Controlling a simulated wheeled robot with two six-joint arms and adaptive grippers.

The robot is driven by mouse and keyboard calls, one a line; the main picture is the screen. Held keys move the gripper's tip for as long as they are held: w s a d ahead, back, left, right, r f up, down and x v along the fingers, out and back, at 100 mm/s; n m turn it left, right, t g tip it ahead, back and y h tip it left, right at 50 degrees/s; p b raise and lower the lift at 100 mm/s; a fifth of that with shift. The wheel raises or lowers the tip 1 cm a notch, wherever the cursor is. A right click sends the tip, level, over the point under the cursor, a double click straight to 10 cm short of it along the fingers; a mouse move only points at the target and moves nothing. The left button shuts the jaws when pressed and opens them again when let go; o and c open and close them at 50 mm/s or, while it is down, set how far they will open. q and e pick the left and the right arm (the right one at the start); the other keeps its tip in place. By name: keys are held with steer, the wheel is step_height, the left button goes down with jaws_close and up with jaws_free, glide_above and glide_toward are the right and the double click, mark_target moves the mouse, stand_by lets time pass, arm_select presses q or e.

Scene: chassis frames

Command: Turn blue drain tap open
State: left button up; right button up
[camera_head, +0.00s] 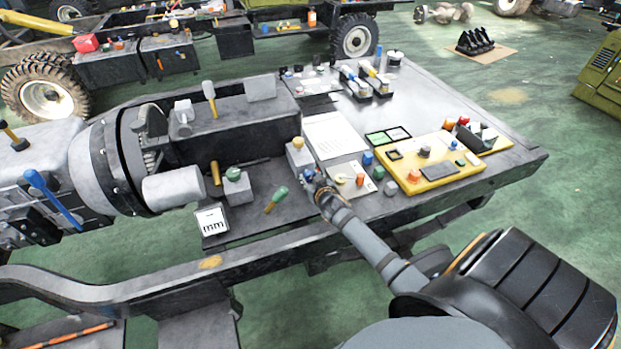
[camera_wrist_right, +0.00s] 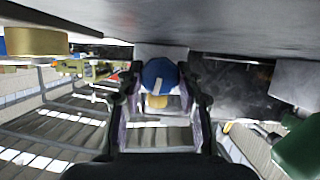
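A round blue tap knob (camera_wrist_right: 160,75) with a white pointer mark and a brass-coloured part below it shows in the wrist view, between the fingertips of my right gripper (camera_wrist_right: 160,88). In the head view, the blue knob (camera_head: 309,174) shows at the tip of my right gripper (camera_head: 318,187), which partly hides it. The fingers stand apart, one on each side of the knob. Contact with the knob cannot be told. My left gripper is not in view.
Close by are a grey block with a yellow knob (camera_head: 298,143), a green-topped tap (camera_head: 233,174), a green-handled piece (camera_head: 275,200) and a white panel with small knobs (camera_head: 349,178). A yellow control panel (camera_head: 413,185) lies to the right. A blue lever (camera_head: 52,199) stands far left.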

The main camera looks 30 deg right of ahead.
steer(key=c, duration=0.3)
steer(key=shift+f+n+h, duration=0.1)
steer(key=shift+n+h, duration=0.2)
steer(key=shift+n, duration=0.2)
steer(key=shift+n+b, duration=0.3)
steer(key=o, duration=1.1)
steer(key=shift+o, duration=0.2)
